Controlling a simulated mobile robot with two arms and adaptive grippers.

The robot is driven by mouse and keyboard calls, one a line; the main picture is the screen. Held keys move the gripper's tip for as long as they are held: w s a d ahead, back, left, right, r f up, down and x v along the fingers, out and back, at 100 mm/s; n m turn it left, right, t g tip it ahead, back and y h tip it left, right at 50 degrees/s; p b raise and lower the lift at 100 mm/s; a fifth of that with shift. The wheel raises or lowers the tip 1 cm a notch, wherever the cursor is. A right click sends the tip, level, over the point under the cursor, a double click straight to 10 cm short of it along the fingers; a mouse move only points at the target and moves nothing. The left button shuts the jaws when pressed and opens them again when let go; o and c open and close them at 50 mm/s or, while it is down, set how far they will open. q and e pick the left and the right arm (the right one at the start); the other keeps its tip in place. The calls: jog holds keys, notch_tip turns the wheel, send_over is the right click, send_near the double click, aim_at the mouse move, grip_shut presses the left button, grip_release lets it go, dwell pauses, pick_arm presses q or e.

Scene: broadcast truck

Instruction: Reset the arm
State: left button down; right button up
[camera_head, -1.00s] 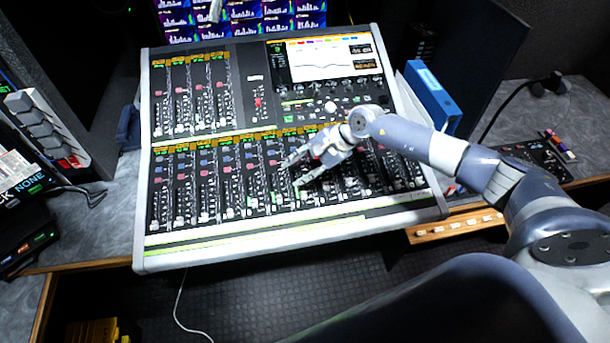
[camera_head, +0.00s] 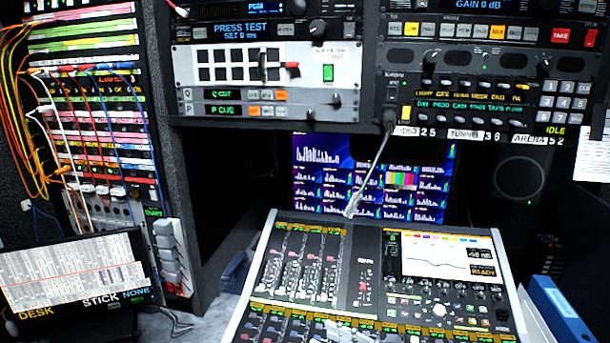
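A pale grey part of my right gripper (camera_head: 347,331) shows at the bottom edge, over the lower channel strips of the mixing console (camera_head: 262,262). Most of it is cut off by the frame, so I cannot tell whether its fingers are apart or touching the console. The rest of the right arm is out of view. My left gripper and arm are not in view.
Equipment racks (camera_head: 265,75) hang above the console, with a screen (camera_head: 330,180) behind it. A patch bay (camera_head: 90,130) with hanging cables stands at left, above a monitor (camera_head: 75,275). A gooseneck microphone (camera_head: 372,170) hangs down over the console. A blue binder (camera_head: 560,308) stands at right.

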jog(key=d+r+m+t+h, duration=0.5)
jog(key=m+t+h, duration=0.15)
jog(key=m, duration=1.05)
jog(key=s+d+f+m+g+h, duration=0.1)
jog(key=s+d+f+m+h, duration=0.2)
jog(key=m, duration=0.4)
jog(key=s+d+f+m+g+h, duration=0.1)
jog(key=s+d+f+m+h, duration=0.15)
jog(key=d+m+h, duration=0.4)
jog(key=s+f+m+g+y, duration=0.2)
jog(key=s+f+m+g, duration=0.5)
jog(key=s, duration=0.6)
jog(key=s+f+m+g+y, duration=0.1)
jog(key=s+f+m+g, duration=0.3)
jog(key=s+f+m, duration=0.55)
jog(key=s+f+n+g+b, duration=0.1)
jog(key=s+f+n+b, duration=0.2)
jog(key=f, duration=2.1)
jog(key=s+d+f+m+g+b, duration=0.1)
jog(key=s+d+f+b, duration=0.1)
jog(key=s+f, duration=1.6)
notch_tip(320, 180, down, 2)
jog(key=shift+d+f+g, duration=0.1)
jog(key=shift+d+g, duration=0.25)
jog(key=shift+d, duration=0.2)
